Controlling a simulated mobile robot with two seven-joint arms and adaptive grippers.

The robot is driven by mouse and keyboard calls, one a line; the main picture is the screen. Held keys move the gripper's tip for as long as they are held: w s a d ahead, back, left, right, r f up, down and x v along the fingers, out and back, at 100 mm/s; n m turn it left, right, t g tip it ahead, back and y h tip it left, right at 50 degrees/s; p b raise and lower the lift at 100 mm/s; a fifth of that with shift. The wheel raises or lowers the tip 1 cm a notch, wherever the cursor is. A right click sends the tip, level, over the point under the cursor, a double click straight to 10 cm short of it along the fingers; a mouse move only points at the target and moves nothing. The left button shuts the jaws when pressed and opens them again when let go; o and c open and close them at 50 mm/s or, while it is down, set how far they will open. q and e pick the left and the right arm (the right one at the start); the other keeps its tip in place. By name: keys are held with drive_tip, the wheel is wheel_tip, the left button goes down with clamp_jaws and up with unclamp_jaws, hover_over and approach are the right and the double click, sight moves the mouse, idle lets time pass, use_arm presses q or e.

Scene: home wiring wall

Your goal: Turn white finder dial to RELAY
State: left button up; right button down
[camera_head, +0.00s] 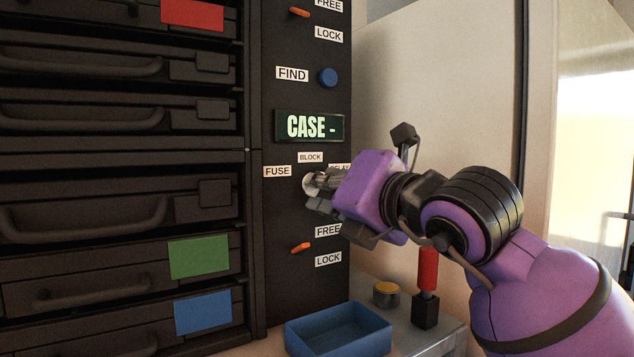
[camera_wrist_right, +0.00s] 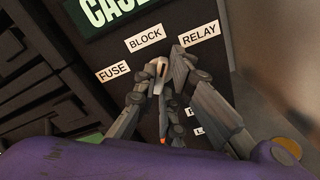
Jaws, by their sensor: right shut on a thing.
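The white finder dial (camera_head: 308,184) is on the dark panel, among the labels FUSE (camera_head: 277,171), BLOCK (camera_head: 311,157) and RELAY, which my gripper partly covers in the head view. My right gripper (camera_head: 319,187) reaches in from the right and is shut on the dial. In the right wrist view a small part of the white dial (camera_wrist_right: 161,69) shows between the grey fingers (camera_wrist_right: 168,78). My left gripper is out of view.
Above the dial are a lit CASE - display (camera_head: 310,126) and a blue FIND button (camera_head: 328,77). An orange lever (camera_head: 301,248) by FREE and LOCK sits just below. A blue tray (camera_head: 338,335), a yellow-topped tin (camera_head: 386,294) and a red-handled tool (camera_head: 428,270) stand below.

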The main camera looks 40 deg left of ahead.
drive_tip(key=shift+m, duration=1)
drive_tip(key=c, duration=1.8)
unclamp_jaws()
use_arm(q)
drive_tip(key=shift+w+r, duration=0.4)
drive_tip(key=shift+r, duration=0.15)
use_arm(e)
drive_tip(key=shift+o, duration=0.2)
drive_tip(key=v, duration=1.2)
